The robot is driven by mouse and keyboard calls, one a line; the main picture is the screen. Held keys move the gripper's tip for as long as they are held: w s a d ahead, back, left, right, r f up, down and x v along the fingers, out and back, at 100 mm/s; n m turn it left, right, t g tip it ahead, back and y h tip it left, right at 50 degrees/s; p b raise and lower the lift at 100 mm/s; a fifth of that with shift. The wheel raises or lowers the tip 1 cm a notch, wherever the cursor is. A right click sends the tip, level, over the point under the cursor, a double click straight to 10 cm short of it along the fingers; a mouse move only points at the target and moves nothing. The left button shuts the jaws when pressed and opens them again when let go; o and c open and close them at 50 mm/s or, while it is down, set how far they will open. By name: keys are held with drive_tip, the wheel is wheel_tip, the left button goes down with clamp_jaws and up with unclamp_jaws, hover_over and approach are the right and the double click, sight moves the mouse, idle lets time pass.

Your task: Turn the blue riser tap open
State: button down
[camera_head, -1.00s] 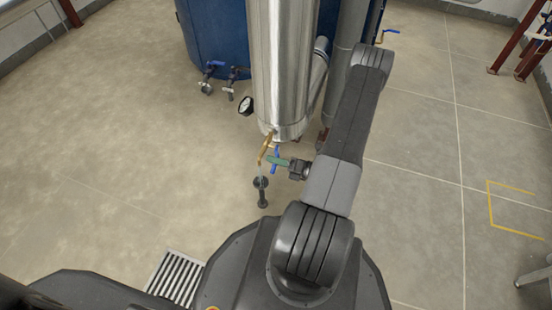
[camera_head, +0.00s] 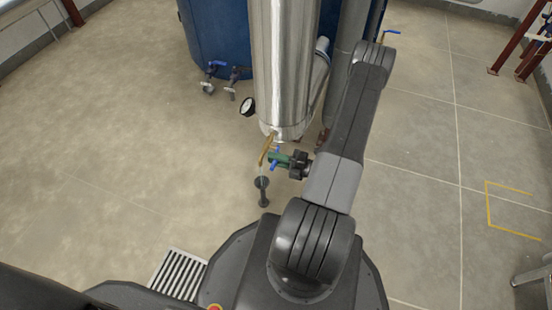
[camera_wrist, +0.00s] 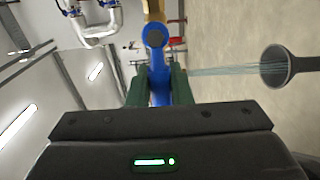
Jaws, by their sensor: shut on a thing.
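The blue tap lever (camera_wrist: 160,78) points toward the wrist camera, with its round hub (camera_wrist: 155,37) at the top in the wrist view. My gripper (camera_wrist: 160,84) has its green fingers shut on the lever, one on each side. In the head view, my gripper (camera_head: 280,160) is at the brass pipe by the foot of the steel column, and a bit of the blue tap (camera_head: 273,168) shows below the fingers. The tap body is mostly hidden there.
A thin stream of water (camera_wrist: 225,70) runs to a dark funnel (camera_wrist: 280,66), which also shows in the head view (camera_head: 262,183). The steel column (camera_head: 282,70) stands just behind. A floor grate (camera_head: 178,275) lies at lower left.

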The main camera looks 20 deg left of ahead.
idle(0.3)
drive_tip(key=c, duration=1.3)
unclamp_jaws()
drive_tip(key=shift+d, duration=0.1)
drive_tip(key=s+d+p, duration=0.1)
drive_tip(key=d+p, duration=0.2)
drive_tip(key=d, duration=1)
drive_tip(key=shift+d, duration=0.35)
drive_tip(key=shift+a, duration=0.1)
drive_tip(key=a+b, duration=0.1)
drive_tip(key=a, duration=0.3)
drive_tip(key=a+b, duration=0.1)
drive_tip(key=a, duration=0.4)
drive_tip(key=w+a+b, duration=0.1)
drive_tip(key=a, duration=0.3)
drive_tip(key=shift+a, duration=0.35)
